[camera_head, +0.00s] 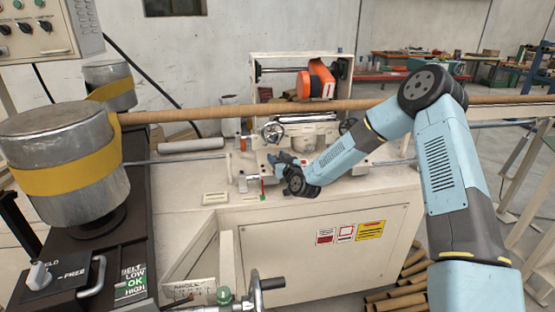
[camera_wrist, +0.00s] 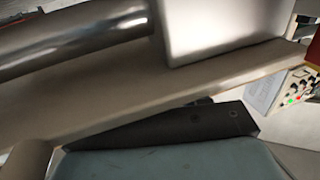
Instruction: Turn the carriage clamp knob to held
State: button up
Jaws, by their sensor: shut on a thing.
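The carriage clamp knob (camera_head: 38,276) is a pale grey knob on a dark panel at the lower left of the head view. A partly covered label ending in "ELD" shows behind it, and "FREE" is printed to its right. I cannot tell clearly which mark it points at. My gripper (camera_head: 274,160) is far from this knob, to the right and farther back, low by the white machine's small fittings. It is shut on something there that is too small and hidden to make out. The knob does not show in the wrist view.
A large metal drum (camera_head: 65,180) with a yellow belt stands behind the knob. A grab handle (camera_head: 93,277) is right beside it, and a hand crank (camera_head: 268,284) stands farther right. A long cardboard tube (camera_head: 230,112) crosses above the white machine. A metal cylinder (camera_wrist: 75,40) fills the wrist view's upper left.

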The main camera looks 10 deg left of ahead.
aim_at(263, 172)
jog(key=m+t+h, duration=0.1)
jog(key=h, duration=0.1)
jog(key=m+t+h, duration=0.1)
jog(key=m+h, duration=0.1)
jog(key=shift+a+h, duration=0.2)
jog(key=shift+h, duration=0.2)
jog(key=m+h, duration=0.4)
jog(key=h, duration=0.1)
jog(key=shift+t+h, duration=0.3)
jog(key=m+h, duration=0.2)
jog(key=h, duration=0.1)
jog(key=m+g+h, duration=0.1)
jog(key=m+h, duration=0.1)
jog(key=h, duration=0.1)
jog(key=shift+g, duration=0.3)
jog(key=shift+d+m+g+h, duration=0.2)
jog(key=shift+m+g+h, duration=1.25)
jog(key=shift+h, duration=0.75)
jog(key=shift+d+m, duration=0.1)
jog(key=shift+m, duration=0.25)
jog(key=o, duration=1)
jog(key=shift+v, duration=3.75)
